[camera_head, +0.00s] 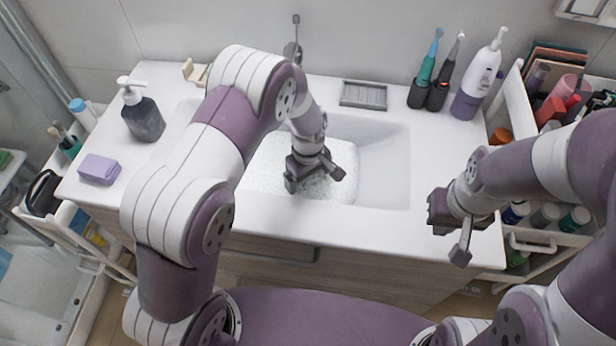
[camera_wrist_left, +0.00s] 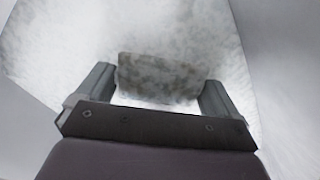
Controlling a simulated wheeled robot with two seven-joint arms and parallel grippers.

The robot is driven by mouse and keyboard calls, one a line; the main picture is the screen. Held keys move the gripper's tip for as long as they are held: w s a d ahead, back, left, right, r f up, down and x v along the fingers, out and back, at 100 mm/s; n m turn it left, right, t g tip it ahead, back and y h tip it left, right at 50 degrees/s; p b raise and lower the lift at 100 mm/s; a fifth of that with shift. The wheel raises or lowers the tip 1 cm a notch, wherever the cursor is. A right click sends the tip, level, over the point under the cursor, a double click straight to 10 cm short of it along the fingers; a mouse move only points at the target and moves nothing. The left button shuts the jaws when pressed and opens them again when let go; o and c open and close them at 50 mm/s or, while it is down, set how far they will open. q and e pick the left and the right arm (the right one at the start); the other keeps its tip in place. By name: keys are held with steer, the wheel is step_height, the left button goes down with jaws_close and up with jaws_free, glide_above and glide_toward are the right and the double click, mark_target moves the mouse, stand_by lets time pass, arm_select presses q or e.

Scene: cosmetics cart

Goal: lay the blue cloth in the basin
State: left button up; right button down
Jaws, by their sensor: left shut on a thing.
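My left gripper (camera_head: 315,178) reaches down into the white basin (camera_head: 385,165). In the left wrist view, a mottled grey-brown piece (camera_wrist_left: 158,78) sits between the fingers of the left gripper (camera_wrist_left: 158,92), which is shut on it. Its colour does not look blue there, and I cannot tell whether it is cloth. In the head view it is hidden under the gripper. The basin floor has a speckled white patch (camera_head: 265,172) around the gripper. I see no clearly blue cloth on the counter. My right gripper (camera_head: 450,231) is open and empty over the counter's front right edge.
The faucet (camera_head: 295,50) and a grey soap dish (camera_head: 363,95) stand behind the basin. A dark pump bottle (camera_head: 142,118) and a purple block (camera_head: 99,169) are at left. Toothbrushes (camera_head: 430,70) and a white pump bottle (camera_head: 480,75) stand back right.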

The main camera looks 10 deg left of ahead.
mark_target(308, 179)
arm_select(q)
steer(key=shift+f, duration=0.1)
steer(key=o, duration=0.7)
steer(key=shift+s, duration=0.1)
steer(key=shift+c, duration=0.2)
step_height(308, 179, up, 12)
steer(key=s+a+r+m, duration=0.1)
steer(key=s+a+m, duration=0.2)
steer(key=s, duration=0.2)
steer(key=s+a+r+m+t, duration=0.1)
steer(key=s+a+m, duration=0.2)
steer(key=s, duration=0.2)
steer(key=s+a+r+m, duration=0.1)
steer(key=s+a+m, duration=0.1)
steer(key=s, duration=0.3)
steer(key=shift+a+r+m+b, duration=0.3)
steer(key=shift+a+r+m, duration=0.1)
steer(key=shift+a, duration=0.35)
steer(key=shift+s, duration=0.35)
steer(key=shift+w+f, duration=0.1)
steer(key=shift+w, duration=0.05)
steer(key=shift+r+p, duration=0.5)
steer(key=shift+p, duration=0.05)
